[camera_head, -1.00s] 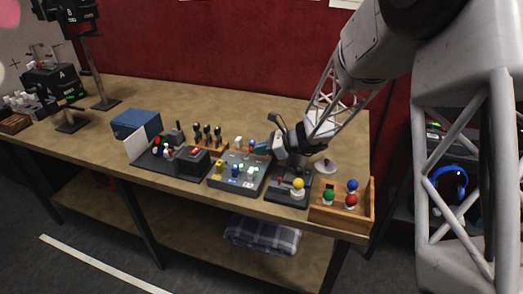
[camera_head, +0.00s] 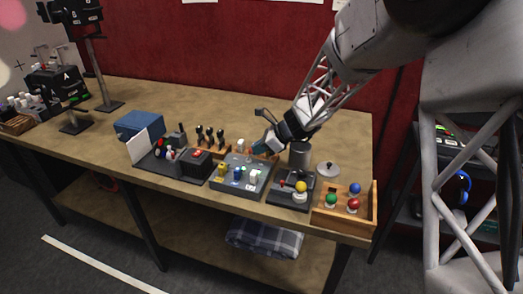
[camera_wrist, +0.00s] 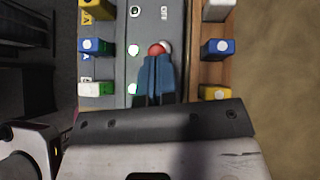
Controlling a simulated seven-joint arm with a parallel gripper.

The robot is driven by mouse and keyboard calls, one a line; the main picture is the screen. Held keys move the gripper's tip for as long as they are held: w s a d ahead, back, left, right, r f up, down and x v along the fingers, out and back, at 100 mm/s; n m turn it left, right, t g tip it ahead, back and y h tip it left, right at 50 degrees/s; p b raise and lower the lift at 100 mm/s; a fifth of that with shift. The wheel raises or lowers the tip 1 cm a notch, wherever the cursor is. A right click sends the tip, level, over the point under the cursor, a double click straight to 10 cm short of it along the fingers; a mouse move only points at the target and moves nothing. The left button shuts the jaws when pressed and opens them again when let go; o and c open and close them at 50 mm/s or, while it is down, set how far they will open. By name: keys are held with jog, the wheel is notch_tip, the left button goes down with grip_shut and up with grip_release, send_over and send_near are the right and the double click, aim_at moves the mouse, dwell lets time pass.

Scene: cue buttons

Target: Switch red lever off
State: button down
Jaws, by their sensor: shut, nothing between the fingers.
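The red lever's round knob (camera_wrist: 157,49) shows in the wrist view on a grey panel (camera_wrist: 146,28), just beyond my fingertips, with a whitish round thing beside it. An "OFF" label is on the panel above the knob. My gripper (camera_wrist: 157,62) is shut, with its blue fingers together and empty. The tips are at or very close to the knob; I cannot tell whether they touch. In the head view my gripper (camera_head: 265,144) is tilted down at the back of the grey panel (camera_head: 228,184). The red knob cannot be made out there.
Yellow and blue blocks (camera_wrist: 94,46) line the panel's left side; a wooden rack (camera_wrist: 215,70) with blocks is at right. A dark box with a yellow ball (camera_head: 301,187) and a wooden tray (camera_head: 343,225) stand right. A grey canister (camera_head: 300,155) is behind. Free tabletop lies farther back.

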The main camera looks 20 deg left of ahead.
jog(key=shift+a+r+h, duration=0.25)
jog(key=shift+a+h, duration=0.35)
jog(key=shift+h, duration=0.5)
jog(key=shift+a+r+h, duration=0.2)
jog(key=shift+a+h, duration=0.4)
jog(key=shift+h, duration=0.5)
jog(key=shift+r, duration=0.25)
jog(key=shift+r, duration=0.6)
jog(key=a+r+v, duration=0.1)
jog(key=a+v, duration=0.1)
jog(key=v, duration=0.7)
jog(key=shift+r, duration=0.35)
jog(key=shift+d, duration=0.2)
